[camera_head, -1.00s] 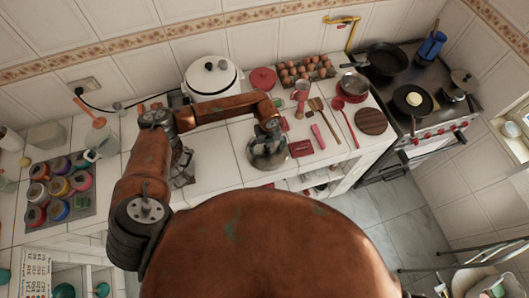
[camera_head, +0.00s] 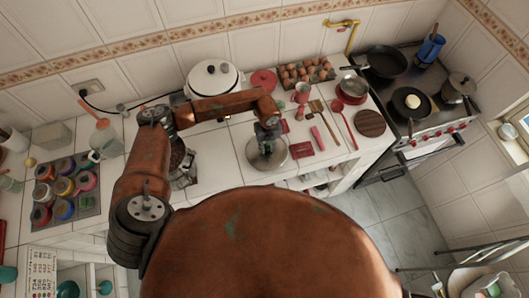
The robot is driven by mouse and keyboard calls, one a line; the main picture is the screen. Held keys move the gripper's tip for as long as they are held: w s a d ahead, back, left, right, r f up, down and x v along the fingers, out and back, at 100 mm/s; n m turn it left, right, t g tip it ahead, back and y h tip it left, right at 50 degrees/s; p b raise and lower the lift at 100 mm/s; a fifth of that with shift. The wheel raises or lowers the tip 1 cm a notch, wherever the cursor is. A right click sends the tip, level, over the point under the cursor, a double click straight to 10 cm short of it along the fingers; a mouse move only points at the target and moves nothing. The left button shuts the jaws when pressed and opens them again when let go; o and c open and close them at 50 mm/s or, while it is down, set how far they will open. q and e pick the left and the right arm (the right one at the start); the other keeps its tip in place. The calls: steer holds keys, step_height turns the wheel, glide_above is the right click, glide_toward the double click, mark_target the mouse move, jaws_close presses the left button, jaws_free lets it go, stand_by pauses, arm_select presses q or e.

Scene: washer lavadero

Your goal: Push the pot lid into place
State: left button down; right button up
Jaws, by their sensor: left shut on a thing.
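A round, shiny, grey pot lid (camera_head: 266,155) shows at the front part of the white tiled counter, under my left gripper (camera_head: 268,136). My left gripper points down and is shut at the middle of the lid; its fingertips and the knob are too small to make out. Whatever lies under the lid is hidden, and I cannot tell whether the lid sits flat on it. My right gripper is not in view.
A white cooker (camera_head: 212,77) stands behind my left arm. An egg tray (camera_head: 305,72), a red pot (camera_head: 352,92) and several utensils lie to the right. A small red board (camera_head: 301,150) is just right of the lid. The stove (camera_head: 435,108) is farther right.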

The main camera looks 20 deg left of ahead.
arm_select(q)
step_height(320, 180, up, 2)
steer(key=shift+d+r+p, duration=0.1)
steer(key=shift+d+p, duration=0.05)
steer(key=shift+p, duration=0.3)
steer(key=shift+w, duration=0.1)
steer(key=shift+f+b, duration=0.5)
steer(key=shift+f, duration=0.15)
steer(key=shift+f, duration=0.25)
steer(key=shift+f+b, duration=0.35)
steer(key=shift+b, duration=0.1)
steer(key=shift+f, duration=0.35)
steer(key=shift+f+b, duration=0.35)
steer(key=shift+b, duration=0.15)
